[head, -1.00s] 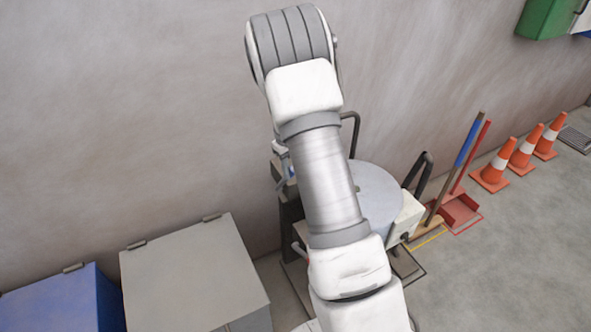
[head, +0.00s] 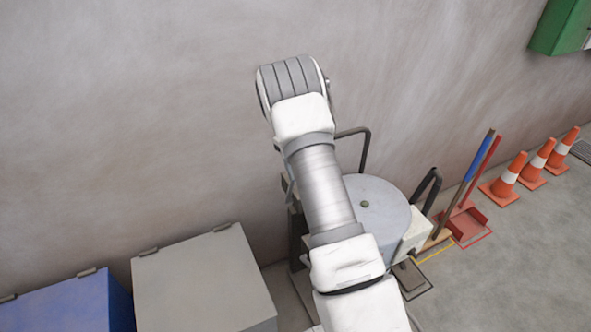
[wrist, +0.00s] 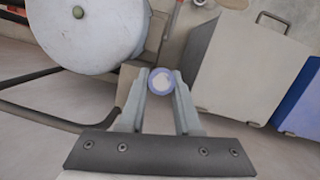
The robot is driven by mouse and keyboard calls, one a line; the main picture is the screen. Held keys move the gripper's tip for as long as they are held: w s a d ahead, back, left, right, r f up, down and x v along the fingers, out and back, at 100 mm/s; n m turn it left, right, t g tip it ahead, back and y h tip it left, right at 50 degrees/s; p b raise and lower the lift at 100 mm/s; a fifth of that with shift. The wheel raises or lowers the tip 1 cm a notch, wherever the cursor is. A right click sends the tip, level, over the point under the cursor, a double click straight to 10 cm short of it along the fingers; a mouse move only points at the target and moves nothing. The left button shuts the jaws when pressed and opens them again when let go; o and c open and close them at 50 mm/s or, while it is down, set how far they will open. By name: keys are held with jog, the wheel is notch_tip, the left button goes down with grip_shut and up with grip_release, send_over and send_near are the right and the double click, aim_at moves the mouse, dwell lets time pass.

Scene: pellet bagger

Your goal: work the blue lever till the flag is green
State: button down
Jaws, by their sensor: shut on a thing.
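In the wrist view, my gripper (wrist: 161,92) is shut on the round blue end of the lever (wrist: 161,80), seen end-on between the fingertips. The rest of the lever is hidden behind the fingers. In the head view my arm covers the gripper and the lever. The bagger's round grey drum lid (head: 383,207) stands to the right of my arm, and it also fills the upper left of the wrist view (wrist: 84,28). I cannot make out the flag in either current view.
A grey lidded box (head: 203,278) and a blue box (head: 66,306) stand at the left by the wall. A dark bent pipe (head: 366,148) rises behind the drum. Tools with a red dustpan (head: 463,223) and orange cones (head: 503,180) stand at the right. Floor at the lower right is clear.

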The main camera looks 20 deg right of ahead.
jog(key=shift+d, duration=0.1)
jog(key=c, duration=0.6)
grip_release()
jog(key=b+v, duration=0.1)
jog(key=v, duration=1.6)
jog(key=shift+r, duration=0.25)
jog(key=shift+w, duration=0.1)
